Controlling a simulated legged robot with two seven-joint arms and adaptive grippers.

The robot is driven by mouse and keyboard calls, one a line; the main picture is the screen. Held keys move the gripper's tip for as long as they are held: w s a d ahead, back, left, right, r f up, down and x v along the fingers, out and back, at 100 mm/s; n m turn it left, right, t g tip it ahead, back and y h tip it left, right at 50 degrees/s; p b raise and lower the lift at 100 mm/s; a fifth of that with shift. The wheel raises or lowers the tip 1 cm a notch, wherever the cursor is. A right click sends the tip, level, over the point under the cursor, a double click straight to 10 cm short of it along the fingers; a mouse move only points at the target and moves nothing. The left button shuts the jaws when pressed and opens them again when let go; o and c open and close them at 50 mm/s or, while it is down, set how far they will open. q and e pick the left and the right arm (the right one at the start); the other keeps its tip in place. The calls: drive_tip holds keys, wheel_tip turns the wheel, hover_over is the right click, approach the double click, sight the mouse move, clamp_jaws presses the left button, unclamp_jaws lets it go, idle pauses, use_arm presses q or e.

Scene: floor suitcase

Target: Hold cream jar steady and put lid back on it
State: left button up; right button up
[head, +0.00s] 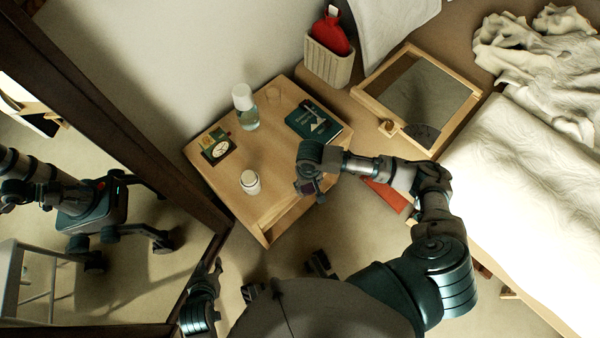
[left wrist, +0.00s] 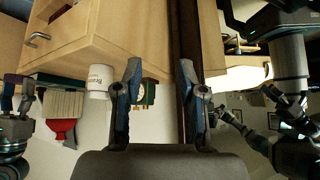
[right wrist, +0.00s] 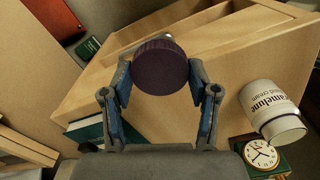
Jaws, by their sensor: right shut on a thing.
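The cream jar (head: 250,182) is white with printed text and stands upright on the wooden nightstand (head: 225,170), near its front left edge. It also shows in the right wrist view (right wrist: 272,108) and, upside down, in the left wrist view (left wrist: 100,78). My right gripper (head: 310,188) is shut on a round dark purple lid (right wrist: 160,66), held to the right of the jar and apart from it. My left gripper (left wrist: 160,75) is open and empty, low beside the mirror, in front of the nightstand and away from the jar.
A dark-framed mirror (head: 130,130) stands at the left. The bed (head: 540,180) is at the right.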

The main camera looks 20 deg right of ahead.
use_arm(q)
drive_tip(key=shift+s+a+f+g, duration=0.25)
drive_tip(key=shift+s+g, duration=0.15)
drive_tip(key=shift+s, duration=0.25)
use_arm(e)
drive_tip(key=shift+s+d, duration=0.15)
drive_tip(key=shift+s, duration=0.45)
